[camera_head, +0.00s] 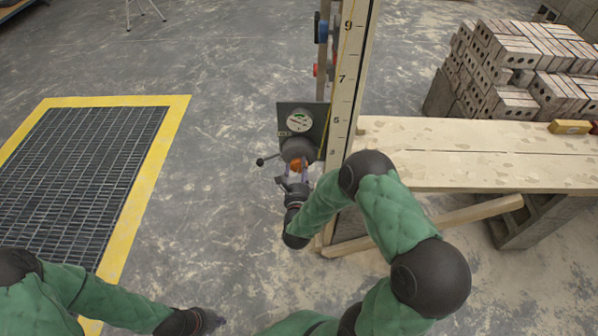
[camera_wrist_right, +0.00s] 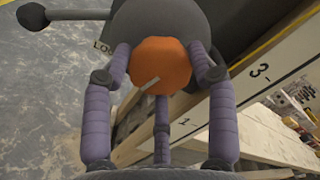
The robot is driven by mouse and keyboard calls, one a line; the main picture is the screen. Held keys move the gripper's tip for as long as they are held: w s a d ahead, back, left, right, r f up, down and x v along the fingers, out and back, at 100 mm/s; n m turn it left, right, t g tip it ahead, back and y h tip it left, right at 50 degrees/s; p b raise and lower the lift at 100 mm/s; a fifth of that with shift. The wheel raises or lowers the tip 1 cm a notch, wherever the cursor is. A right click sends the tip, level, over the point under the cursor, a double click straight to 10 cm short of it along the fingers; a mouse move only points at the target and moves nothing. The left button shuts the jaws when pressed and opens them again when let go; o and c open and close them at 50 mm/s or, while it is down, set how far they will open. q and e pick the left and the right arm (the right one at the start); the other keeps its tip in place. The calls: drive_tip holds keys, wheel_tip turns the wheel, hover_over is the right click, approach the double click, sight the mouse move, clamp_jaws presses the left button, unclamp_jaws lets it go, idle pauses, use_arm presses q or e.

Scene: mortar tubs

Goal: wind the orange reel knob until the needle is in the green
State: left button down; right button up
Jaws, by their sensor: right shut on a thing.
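The orange reel knob (camera_head: 296,164) sits on the dark reel (camera_head: 299,149), below a dark panel on the numbered post. My right gripper (camera_head: 293,177) is shut on it; in the right wrist view its purple fingers stand around the knob (camera_wrist_right: 160,66). A pale mark shows on the knob's face. The round gauge (camera_head: 299,120) on the panel has a white face with a green part and a thin needle; its exact reading is too small to tell. My left gripper (camera_head: 218,322) is low in the head view, away from the reel, and its fingertips are barely visible.
A dark crank arm with a ball end (camera_head: 260,162) sticks out left of the reel. The numbered post (camera_head: 345,85) rises beside it. A plank bench (camera_head: 470,150) on blocks stands to the right. A yellow-edged floor grate (camera_head: 175,125) lies left, with bare floor between.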

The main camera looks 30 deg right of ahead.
drive_tip(key=shift+a+m, duration=0.15)
drive_tip(key=shift+m, duration=0.25)
drive_tip(key=o, duration=1.2)
drive_tip(key=shift+c, duration=0.2)
drive_tip(key=v, duration=1.2)
